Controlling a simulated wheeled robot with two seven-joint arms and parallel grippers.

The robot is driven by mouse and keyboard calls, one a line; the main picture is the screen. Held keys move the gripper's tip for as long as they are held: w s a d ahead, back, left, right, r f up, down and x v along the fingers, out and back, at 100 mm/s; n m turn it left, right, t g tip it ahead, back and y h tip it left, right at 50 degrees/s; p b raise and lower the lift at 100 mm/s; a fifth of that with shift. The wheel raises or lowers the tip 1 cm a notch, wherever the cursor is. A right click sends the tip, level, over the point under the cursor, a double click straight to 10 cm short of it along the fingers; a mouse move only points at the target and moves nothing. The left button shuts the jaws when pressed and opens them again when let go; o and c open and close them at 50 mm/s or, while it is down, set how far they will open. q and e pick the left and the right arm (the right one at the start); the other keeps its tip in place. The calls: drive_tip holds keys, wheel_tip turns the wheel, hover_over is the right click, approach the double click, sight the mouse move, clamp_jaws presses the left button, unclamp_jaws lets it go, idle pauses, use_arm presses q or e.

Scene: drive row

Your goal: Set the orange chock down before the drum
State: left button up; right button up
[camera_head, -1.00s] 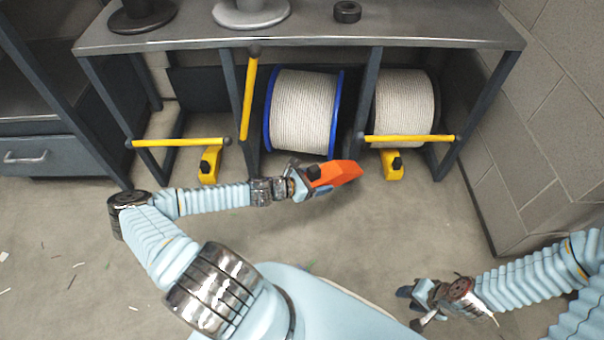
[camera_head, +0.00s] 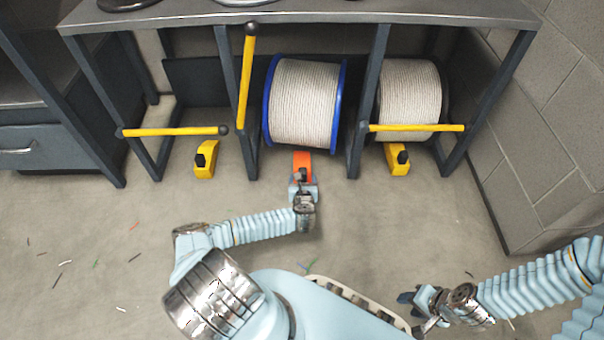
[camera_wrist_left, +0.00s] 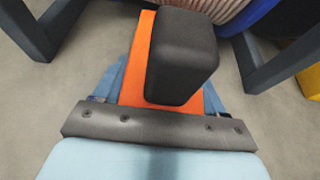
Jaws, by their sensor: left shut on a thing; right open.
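The orange chock (camera_head: 302,160) with a black knob is in front of the blue-flanged drum (camera_head: 304,103) wound with pale rope. My left gripper (camera_head: 303,186) is shut on the chock and points at the drum. In the left wrist view the chock (camera_wrist_left: 135,75) lies between the fingers, its black knob (camera_wrist_left: 182,57) toward the camera, and the drum (camera_wrist_left: 225,8) shows at the top. I cannot tell whether the chock touches the floor or the drum. My right gripper (camera_head: 411,306) is open and empty at the lower right.
A second drum (camera_head: 409,98) stands in the right bay behind a lowered yellow bar (camera_head: 417,128), with a yellow chock (camera_head: 397,159) before it. The left bay has a lowered bar (camera_head: 172,132) and a yellow chock (camera_head: 205,159). The middle bay's bar (camera_head: 246,80) is raised. Dark posts flank the drum.

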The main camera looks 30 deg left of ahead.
use_arm(q)
drive_tip(key=x, duration=0.4)
drive_tip(key=shift+f+b, duration=0.2)
drive_tip(key=shift+b, duration=0.15)
drive_tip(key=w+f, duration=0.1)
drive_tip(key=w+a+f+b, duration=0.1)
drive_tip(key=shift+w+a+f, duration=0.2)
drive_tip(key=shift+w+a, duration=0.1)
drive_tip(key=shift+w, duration=0.05)
drive_tip(key=o, duration=1.4)
drive_tip(key=shift+c, duration=0.2)
